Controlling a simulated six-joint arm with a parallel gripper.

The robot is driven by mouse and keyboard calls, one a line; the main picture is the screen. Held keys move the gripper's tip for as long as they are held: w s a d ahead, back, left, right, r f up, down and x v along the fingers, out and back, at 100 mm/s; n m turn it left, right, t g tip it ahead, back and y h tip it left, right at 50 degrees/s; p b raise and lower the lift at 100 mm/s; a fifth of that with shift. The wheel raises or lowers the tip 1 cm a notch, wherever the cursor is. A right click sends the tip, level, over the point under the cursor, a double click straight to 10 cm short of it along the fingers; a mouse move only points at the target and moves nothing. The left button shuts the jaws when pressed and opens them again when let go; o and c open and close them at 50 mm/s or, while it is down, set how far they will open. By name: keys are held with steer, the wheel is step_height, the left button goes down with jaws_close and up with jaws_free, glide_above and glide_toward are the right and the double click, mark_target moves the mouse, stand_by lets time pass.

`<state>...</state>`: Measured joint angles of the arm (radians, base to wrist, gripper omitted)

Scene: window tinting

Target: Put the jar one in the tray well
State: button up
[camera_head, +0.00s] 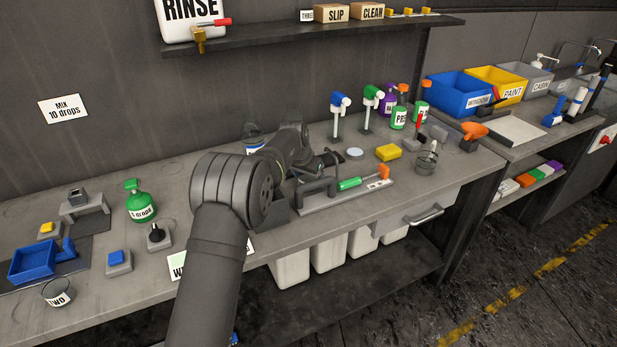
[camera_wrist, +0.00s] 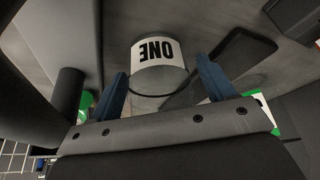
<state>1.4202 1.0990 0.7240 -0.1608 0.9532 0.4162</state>
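Jar one (camera_wrist: 160,52), a clear round jar with a white label reading ONE, shows upside down in the wrist view. My gripper (camera_wrist: 163,67) is open, its two blue fingers to either side of the jar with visible gaps. In the head view my arm covers most of this area; a small white and blue patch (camera_head: 253,138) shows behind it, and I cannot tell whether it is the jar. A blue tray (camera_head: 33,263) sits at the far left of the bench. I cannot tell which place is the tray well.
Jar two (camera_head: 58,292) stands near the blue tray. A green bottle (camera_head: 141,204) and a black-knobbed block (camera_head: 157,236) stand left of my arm. A grey holder with a green-handled tool (camera_head: 350,184) and a yellow sponge (camera_head: 388,152) lie to the right. A shelf (camera_head: 300,35) overhangs the back.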

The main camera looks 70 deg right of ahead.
steer(key=shift+o, duration=0.5)
steer(key=v, duration=1.2)
steer(key=shift+r, duration=0.2)
steer(key=shift+r, duration=0.1)
glide_toward(303, 176)
steer(key=d+f, duration=0.2)
steer(key=f, duration=0.1)
steer(key=s+d+f, duration=0.1)
steer(key=d+f, duration=0.1)
steer(key=shift+d+x, duration=0.2)
steer(key=shift+x, duration=1.15)
steer(key=shift+d+x, duration=0.15)
steer(key=shift+x, duration=1.15)
steer(key=shift+r, duration=0.15)
steer(key=c, duration=1.2)
